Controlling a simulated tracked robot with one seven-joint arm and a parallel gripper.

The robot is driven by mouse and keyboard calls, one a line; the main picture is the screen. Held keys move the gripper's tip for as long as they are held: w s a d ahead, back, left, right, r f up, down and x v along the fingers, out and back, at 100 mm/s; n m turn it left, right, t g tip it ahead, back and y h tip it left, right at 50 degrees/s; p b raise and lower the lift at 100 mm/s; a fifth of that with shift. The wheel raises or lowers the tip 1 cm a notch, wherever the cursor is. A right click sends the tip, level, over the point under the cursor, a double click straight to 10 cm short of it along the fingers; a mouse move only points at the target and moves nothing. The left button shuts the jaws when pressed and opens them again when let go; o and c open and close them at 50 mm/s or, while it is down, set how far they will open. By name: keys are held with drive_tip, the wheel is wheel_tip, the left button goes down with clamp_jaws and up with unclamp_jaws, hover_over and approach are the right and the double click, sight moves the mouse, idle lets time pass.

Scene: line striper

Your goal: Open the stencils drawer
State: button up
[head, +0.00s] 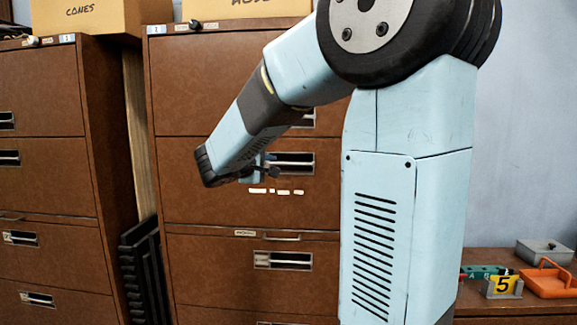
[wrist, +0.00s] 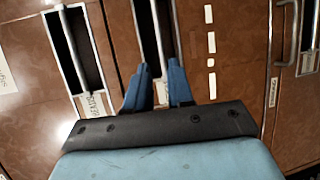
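The right brown cabinet (head: 185,185) has several drawers with recessed metal handles. My gripper (head: 264,169) is at its second drawer from the top, beside that drawer's handle (head: 293,162). White dashes (head: 275,191) mark this drawer's front. In the wrist view my gripper (wrist: 162,84) has its two blue fingers apart. A metal handle bar (wrist: 151,30) runs down toward the gap between them; I cannot tell whether they touch it. The drawers in view look shut. I cannot read a stencils label; my arm hides part of the cabinet front.
A left cabinet (head: 45,180) stands beside it, with a board (head: 138,140) and black slatted pieces (head: 143,270) in the gap. Boxes marked CONES (head: 85,14) and HOSE (head: 245,8) sit on top. A low bench (head: 515,305) at right holds an orange tray (head: 548,284).

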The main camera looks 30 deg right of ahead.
sight(287, 164)
drive_tip(key=x, duration=1.2)
drive_tip(key=shift+w+d+f, duration=0.1)
drive_tip(key=shift+w+d, duration=0.05)
drive_tip(key=shift+d, duration=0.05)
clamp_jaws()
drive_tip(key=shift+a, duration=0.2)
drive_tip(key=shift+f, duration=0.1)
